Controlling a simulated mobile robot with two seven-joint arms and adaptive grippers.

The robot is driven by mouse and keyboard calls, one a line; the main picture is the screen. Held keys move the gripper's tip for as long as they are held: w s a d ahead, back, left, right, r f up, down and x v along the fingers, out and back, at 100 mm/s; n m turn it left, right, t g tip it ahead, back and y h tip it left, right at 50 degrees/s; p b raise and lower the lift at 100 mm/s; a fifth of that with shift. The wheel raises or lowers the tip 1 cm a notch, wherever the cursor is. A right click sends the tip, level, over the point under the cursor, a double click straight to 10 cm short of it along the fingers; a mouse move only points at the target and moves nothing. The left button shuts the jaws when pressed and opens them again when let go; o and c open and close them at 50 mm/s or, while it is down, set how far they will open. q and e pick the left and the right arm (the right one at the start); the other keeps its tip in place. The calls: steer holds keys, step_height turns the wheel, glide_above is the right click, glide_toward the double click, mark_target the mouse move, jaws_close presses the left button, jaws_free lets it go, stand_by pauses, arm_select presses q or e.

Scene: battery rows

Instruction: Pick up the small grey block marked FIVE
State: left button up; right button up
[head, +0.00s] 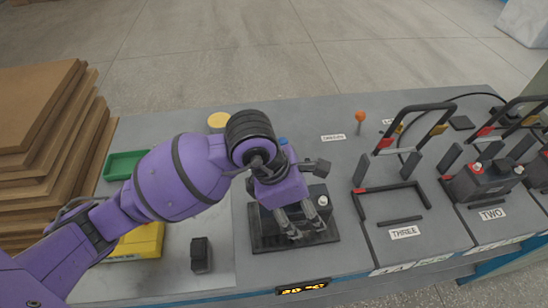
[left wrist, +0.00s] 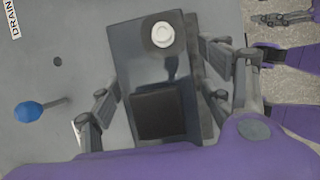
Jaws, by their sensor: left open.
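My left gripper (head: 305,228) is over a black tray (head: 264,241) at the middle front of the bench, fingers pointing down. In the left wrist view its open fingers (left wrist: 163,88) stand on both sides of a dark grey block (left wrist: 130,62) with a round white cap and a black square patch. Gaps show between fingers and block. In the head view the gripper hides most of this block. A smaller dark block (head: 200,256) stands alone to the left. I can read FIVE on neither block. My right gripper is not in view.
Bays labelled THREE (head: 404,232) and TWO (head: 491,213) lie to the right, with upright handles. A dark battery (head: 486,182) sits in bay TWO. A green tray (head: 126,164), a yellow box (head: 141,241) and stacked brown boards (head: 40,140) are at left. An orange-topped lever (head: 361,117) stands behind.

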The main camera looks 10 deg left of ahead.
arm_select(q)
steer(key=shift+w+d+f, duration=0.15)
steer(key=shift+f, duration=0.15)
steer(key=shift+c, duration=0.5)
steer(key=shift+r, duration=0.1)
jaws_close()
steer(key=shift+w+r, duration=0.1)
